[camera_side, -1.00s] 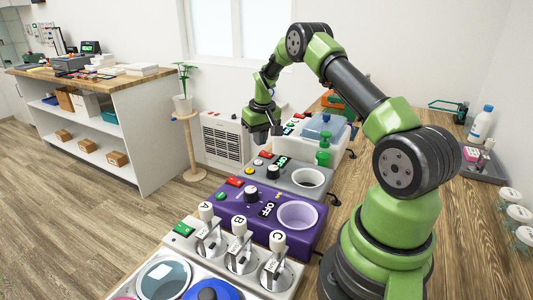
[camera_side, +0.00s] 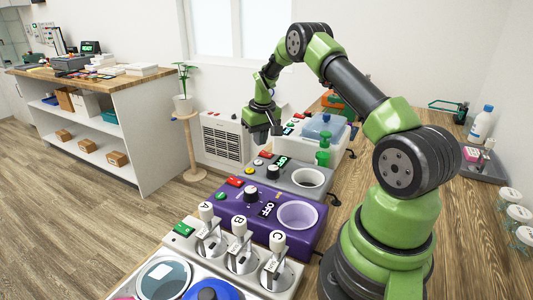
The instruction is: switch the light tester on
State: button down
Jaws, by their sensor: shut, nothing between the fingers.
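A light grey tester box (camera_side: 290,186) stands in the row of devices, with a black knob (camera_side: 273,172), a red switch (camera_side: 265,154), a yellow button (camera_side: 249,170) and a round well (camera_side: 308,177). Its small dark display (camera_side: 283,160) has green characters, too small to read surely. A purple box (camera_side: 255,228) of similar layout stands in front, its display (camera_side: 267,209) reading OFF. My gripper (camera_side: 262,136) points down, shut and empty, above the far left part of the grey box. Its fingertips appear apart from the box. Their exact height is hard to tell.
Free floor lies at left.

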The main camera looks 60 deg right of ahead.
aim_at(260, 154)
jog(key=shift+f, duration=1.15)
dwell(0.4)
jog(key=shift+r, duration=3.5)
jog(key=s+a+r+n+t, duration=0.1)
jog(key=s+a+r+t, duration=0.3)
jog(key=a+r, duration=1.3)
jog(key=s+a+y, duration=0.1)
jog(key=s+a, duration=0.4)
jog(key=s, duration=0.3)
jog(key=s+a+r+n+t+y, duration=0.1)
jog(key=s+a, duration=0.5)
jog(key=s, duration=0.3)
jog(key=shift+t+y, duration=0.3)
jog(key=shift+y, duration=0.1)
